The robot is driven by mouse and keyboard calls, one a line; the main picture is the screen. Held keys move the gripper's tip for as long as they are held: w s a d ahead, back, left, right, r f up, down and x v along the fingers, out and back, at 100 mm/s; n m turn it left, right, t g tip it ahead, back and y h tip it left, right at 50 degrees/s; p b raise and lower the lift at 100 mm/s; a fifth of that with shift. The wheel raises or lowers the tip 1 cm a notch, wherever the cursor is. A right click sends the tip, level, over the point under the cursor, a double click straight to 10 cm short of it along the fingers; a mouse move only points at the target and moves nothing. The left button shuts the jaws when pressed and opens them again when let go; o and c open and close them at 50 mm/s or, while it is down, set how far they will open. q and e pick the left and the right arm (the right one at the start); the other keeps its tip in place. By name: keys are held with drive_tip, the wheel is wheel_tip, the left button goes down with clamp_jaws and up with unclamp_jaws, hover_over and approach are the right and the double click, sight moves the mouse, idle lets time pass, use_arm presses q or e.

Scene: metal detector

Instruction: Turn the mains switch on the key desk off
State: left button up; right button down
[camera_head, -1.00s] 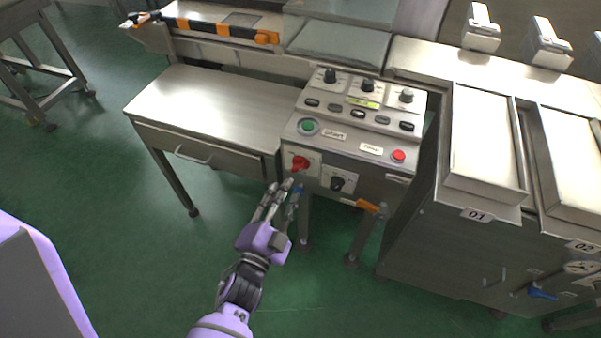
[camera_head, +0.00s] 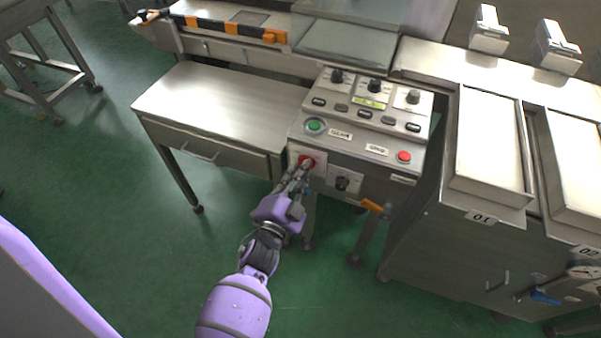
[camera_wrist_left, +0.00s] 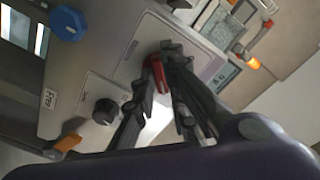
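The mains switch, a red rotary knob (camera_head: 306,161) on a pale plate, is on the lower left front of the key desk (camera_head: 352,157). It also shows in the left wrist view as a red handle (camera_wrist_left: 158,76). My left gripper (camera_head: 299,174) is at the knob, its fingertips (camera_wrist_left: 158,82) on either side of the red handle. The fingers look close to it, but I cannot tell whether they press on it. They hide part of the knob in the head view. My right gripper is in neither view now.
A black knob (camera_head: 343,183) sits just right of the red one, also in the wrist view (camera_wrist_left: 105,111). A green button (camera_head: 315,125) and a red button (camera_head: 404,157) are above. An orange-handled lever (camera_head: 372,206) hangs below. A steel table (camera_head: 225,100) stands left; the floor in front is clear.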

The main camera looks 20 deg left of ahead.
use_arm(q)
clamp_jaws()
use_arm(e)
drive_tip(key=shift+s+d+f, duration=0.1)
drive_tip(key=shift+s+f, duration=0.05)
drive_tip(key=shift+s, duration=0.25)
use_arm(q)
drive_tip(key=shift+n, duration=0.3)
drive_tip(key=n+p, duration=0.3)
drive_tip(key=n, duration=1.4)
drive_tip(key=shift+d+p, duration=0.1)
drive_tip(key=shift+p, duration=0.3)
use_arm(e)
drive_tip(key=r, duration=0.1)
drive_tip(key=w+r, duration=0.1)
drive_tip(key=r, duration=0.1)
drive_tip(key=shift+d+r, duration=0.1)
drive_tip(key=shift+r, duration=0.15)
use_arm(q)
drive_tip(key=shift+n, duration=0.3)
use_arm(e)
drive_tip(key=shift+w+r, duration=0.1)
use_arm(q)
drive_tip(key=o, duration=0.6)
unclamp_jaws()
drive_tip(key=shift+o, duration=0.2)
